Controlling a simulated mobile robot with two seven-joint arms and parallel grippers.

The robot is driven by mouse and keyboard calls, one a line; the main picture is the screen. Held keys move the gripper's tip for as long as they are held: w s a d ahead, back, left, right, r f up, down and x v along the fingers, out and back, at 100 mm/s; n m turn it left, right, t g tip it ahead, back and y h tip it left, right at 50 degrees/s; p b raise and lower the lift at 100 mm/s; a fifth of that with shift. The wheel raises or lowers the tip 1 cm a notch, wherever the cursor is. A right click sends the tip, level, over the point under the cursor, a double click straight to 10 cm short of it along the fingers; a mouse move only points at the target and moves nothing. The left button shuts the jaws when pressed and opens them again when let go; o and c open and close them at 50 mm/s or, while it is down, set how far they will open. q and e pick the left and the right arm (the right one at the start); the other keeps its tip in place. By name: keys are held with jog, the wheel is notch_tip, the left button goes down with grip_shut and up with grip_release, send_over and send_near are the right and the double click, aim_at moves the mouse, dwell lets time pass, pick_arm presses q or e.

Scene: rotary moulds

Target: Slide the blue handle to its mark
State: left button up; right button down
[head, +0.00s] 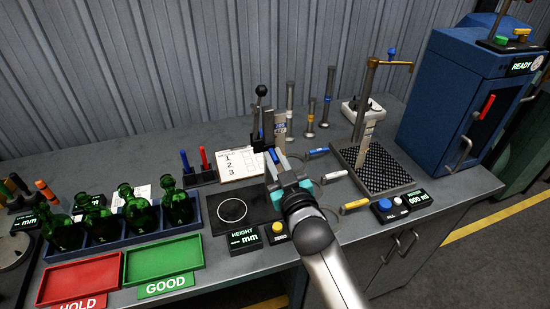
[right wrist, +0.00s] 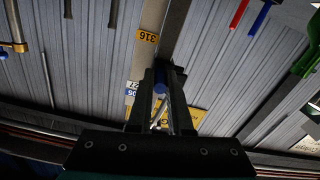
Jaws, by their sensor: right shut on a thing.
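A height gauge with a grey upright column (head: 281,128) stands on the bench behind the black plate with the white circle (head: 232,210). Its blue handle (head: 271,156) shows just left of my right gripper's fingers; in the right wrist view the blue handle (right wrist: 160,87) sits between the two fingers. My right gripper (head: 279,160) is shut on the blue handle, and its fingers hide part of the column. The column also shows in the right wrist view (right wrist: 152,14) with a yellow label reading 316. I cannot make out the handle's mark. My left gripper is not in view.
A black-knobbed lever (head: 261,118) stands close left of the column. The height display (head: 243,238) and a yellow button (head: 277,232) are in front. Short gauges (head: 335,174) lie to the right, beside the meshed drip tray (head: 398,188). Green bottles (head: 137,215) stand at left.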

aim_at(270, 136)
notch_tip(270, 136, up, 4)
jog(key=shift+w+f+p, duration=0.1)
jog(key=shift+f+p, duration=0.1)
jog(key=shift+p, duration=0.6)
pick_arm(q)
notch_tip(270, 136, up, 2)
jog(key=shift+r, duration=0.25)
pick_arm(e)
jog(key=shift+f, duration=0.1)
jog(key=c, duration=0.8)
grip_release()
jog(key=shift+f, duration=0.2)
jog(key=shift+c, duration=0.2)
jog(key=shift+f, duration=0.1)
jog(key=shift+s+d+f, duration=0.1)
jog(key=shift+s+d, duration=0.1)
jog(key=shift+s, duration=0.4)
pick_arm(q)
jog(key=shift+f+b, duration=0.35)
pick_arm(e)
jog(key=v, duration=1.4)
